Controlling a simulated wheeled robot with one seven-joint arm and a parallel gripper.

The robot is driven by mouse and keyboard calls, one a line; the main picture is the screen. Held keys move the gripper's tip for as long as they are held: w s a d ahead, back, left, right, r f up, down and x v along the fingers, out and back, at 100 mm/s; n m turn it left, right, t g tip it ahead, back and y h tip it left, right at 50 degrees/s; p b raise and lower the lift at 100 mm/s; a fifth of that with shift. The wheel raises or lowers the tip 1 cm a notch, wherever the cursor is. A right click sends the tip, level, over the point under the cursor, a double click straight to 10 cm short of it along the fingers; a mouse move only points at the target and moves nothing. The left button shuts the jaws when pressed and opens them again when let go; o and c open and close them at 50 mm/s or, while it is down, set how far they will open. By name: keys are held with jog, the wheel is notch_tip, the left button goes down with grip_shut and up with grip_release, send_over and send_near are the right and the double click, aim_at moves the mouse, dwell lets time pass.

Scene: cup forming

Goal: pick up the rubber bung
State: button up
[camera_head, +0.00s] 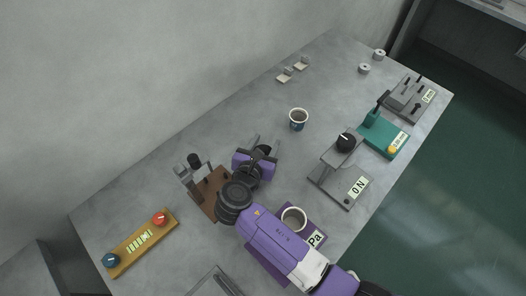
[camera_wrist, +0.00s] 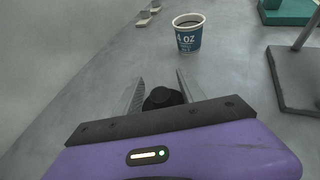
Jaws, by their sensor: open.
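A dark, round, stepped piece that looks like the rubber bung (camera_wrist: 163,97) shows in the wrist view, between my two fingers and partly hidden behind the gripper's body. My gripper (camera_wrist: 160,88) is open, with a finger on either side of it. A gap shows beside the fingers, and I cannot tell whether either touches it. In the head view my gripper (camera_head: 266,145) is low over the middle of the grey bench, its fingers pointing toward the back.
A paper cup with dark content (camera_head: 298,119) stands ahead of my fingers. A brown-based fixture (camera_head: 208,193) is close on the left. A grey "0 N" press (camera_head: 340,180) stands right. A purple "Pa" stand (camera_head: 314,238) holding a cup is beside my arm.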

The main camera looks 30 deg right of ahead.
jog(key=shift+w+d+f, duration=0.1)
jog(key=shift+w+d, duration=0.05)
jog(key=shift+d, duration=0.05)
grip_shut()
dwell(0.3)
